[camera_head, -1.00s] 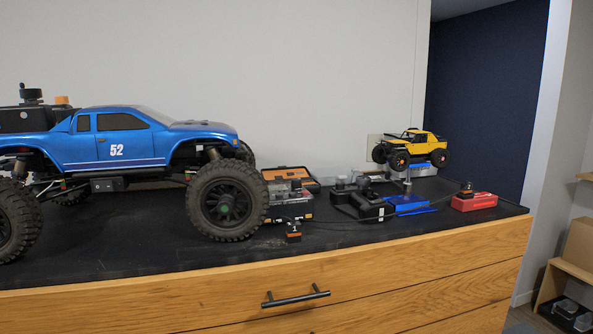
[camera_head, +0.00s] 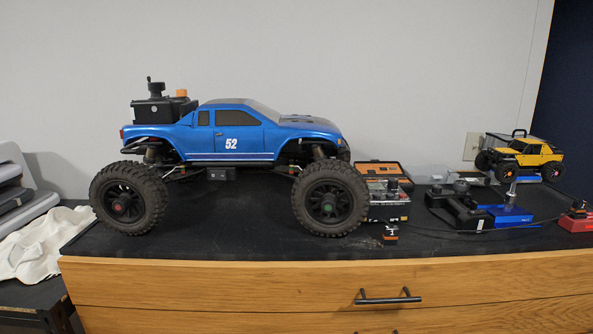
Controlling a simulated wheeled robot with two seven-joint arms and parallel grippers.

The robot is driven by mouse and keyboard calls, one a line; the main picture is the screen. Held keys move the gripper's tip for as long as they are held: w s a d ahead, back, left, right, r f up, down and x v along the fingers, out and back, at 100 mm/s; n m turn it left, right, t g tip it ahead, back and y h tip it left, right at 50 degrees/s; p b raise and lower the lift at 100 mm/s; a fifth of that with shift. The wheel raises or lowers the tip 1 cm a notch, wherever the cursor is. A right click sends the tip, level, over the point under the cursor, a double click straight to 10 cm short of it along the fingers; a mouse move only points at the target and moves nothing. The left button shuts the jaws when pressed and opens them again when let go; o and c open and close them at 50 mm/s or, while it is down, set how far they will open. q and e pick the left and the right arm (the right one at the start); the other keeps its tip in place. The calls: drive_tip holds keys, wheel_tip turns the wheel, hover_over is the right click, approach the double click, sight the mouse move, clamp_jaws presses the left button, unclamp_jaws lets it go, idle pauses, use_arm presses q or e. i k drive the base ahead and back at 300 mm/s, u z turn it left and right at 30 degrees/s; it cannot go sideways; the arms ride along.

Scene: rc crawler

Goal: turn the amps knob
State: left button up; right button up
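No knob in view carries a readable amps label. A dark device with a grey panel (camera_head: 388,205) stands on the black bench top (camera_head: 240,248), just right of the blue truck's front wheel. Small dark parts stand up from it, too small to tell apart. A red box (camera_head: 576,222) at the right edge has a small black and orange part (camera_head: 579,208) on top. A black box (camera_head: 163,110) at the truck's rear bears a black round part (camera_head: 155,88) and an orange one. Neither of my grippers is in view.
The large blue truck (camera_head: 235,140) fills the middle of the bench. An orange case (camera_head: 382,168), a black controller (camera_head: 455,208), a blue stand (camera_head: 512,215) and a yellow crawler (camera_head: 525,155) stand right. A small black and orange piece (camera_head: 390,236) lies near the front edge.

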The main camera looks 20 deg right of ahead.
sight(392, 183)
drive_tip(key=u, duration=3)
drive_tip(key=k, duration=2.5)
drive_tip(key=z, duration=1.5)
